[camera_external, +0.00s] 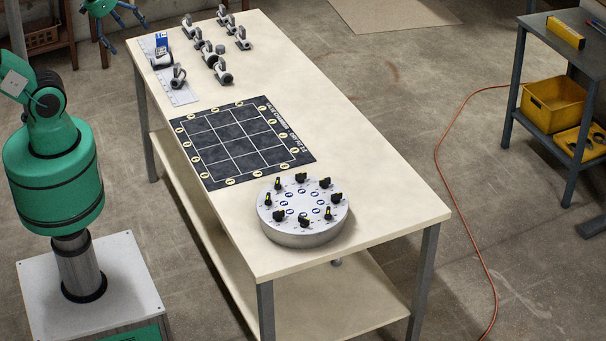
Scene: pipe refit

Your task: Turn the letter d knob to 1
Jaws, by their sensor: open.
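A round silver dial block (300,238) sits on the near end of the cream table. Several black knobs with yellow marks stand in a ring on its top, with blue letter labels inside the ring. The letters and numbers are too small to read, so I cannot tell which knob is d or where it points. My gripper (128,34) is at the top left edge of the picture, partly cut off.
A black grid mat (243,140) lies mid-table beside the dial block. Several grey pipe fittings (222,72) and a blue-and-white item (161,42) stand at the far end. A grey shelf (570,82) with a yellow bin (552,104) is right. An orange cable (437,152) crosses the floor.

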